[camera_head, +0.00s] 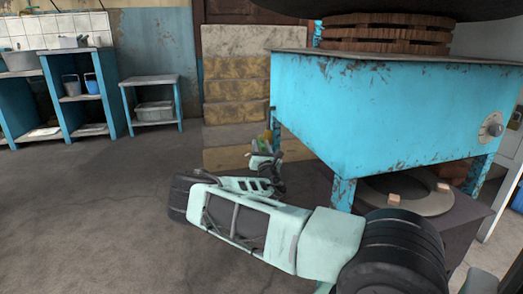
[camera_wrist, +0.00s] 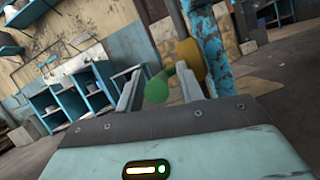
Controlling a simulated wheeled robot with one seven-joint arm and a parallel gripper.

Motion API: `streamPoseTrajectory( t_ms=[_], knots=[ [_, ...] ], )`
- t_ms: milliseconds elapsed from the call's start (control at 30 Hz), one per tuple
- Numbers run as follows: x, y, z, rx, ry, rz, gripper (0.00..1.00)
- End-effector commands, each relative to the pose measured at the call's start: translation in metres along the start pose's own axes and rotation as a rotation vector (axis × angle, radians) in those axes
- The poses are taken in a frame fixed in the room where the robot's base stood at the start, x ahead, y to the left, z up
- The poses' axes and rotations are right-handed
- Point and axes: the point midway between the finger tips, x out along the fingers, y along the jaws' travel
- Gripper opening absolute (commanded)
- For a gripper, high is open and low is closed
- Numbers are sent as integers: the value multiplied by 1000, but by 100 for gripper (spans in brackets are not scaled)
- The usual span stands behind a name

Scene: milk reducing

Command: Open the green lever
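The green lever shows in the wrist view as a round green knob (camera_wrist: 156,92) on a short stem. The stem leads to a yellow fitting (camera_wrist: 191,58) beside a blue pipe-like post (camera_wrist: 207,45). My gripper (camera_wrist: 160,72) is open, with one finger on each side of the knob in the picture. I cannot tell whether either finger touches it. In the head view my gripper (camera_head: 265,152) is at the near left leg of the blue stand. A small yellow-green bit (camera_head: 267,135) shows just above it; most of the lever is hidden there.
The blue stand (camera_head: 390,110) fills the right, with a ring-shaped burner (camera_head: 412,194) low beneath it. Stone steps (camera_head: 236,90) rise behind my gripper. A small blue table (camera_head: 151,84) and shelves (camera_head: 70,82) stand at the back left. The floor (camera_head: 90,215) at left is clear.

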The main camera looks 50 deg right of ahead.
Motion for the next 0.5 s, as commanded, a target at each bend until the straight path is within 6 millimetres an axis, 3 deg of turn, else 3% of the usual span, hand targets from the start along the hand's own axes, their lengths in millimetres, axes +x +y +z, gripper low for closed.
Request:
streamPoseTrajectory(
  t_ms=[200, 233, 367, 500],
  knots=[
    [1, 0, 0, 0, 0, 0, 37],
    [1, 0, 0, 0, 0, 0, 34],
    [0, 0, 0, 0, 0, 0, 0],
    [0, 0, 0, 0, 0, 0, 0]
  ],
)
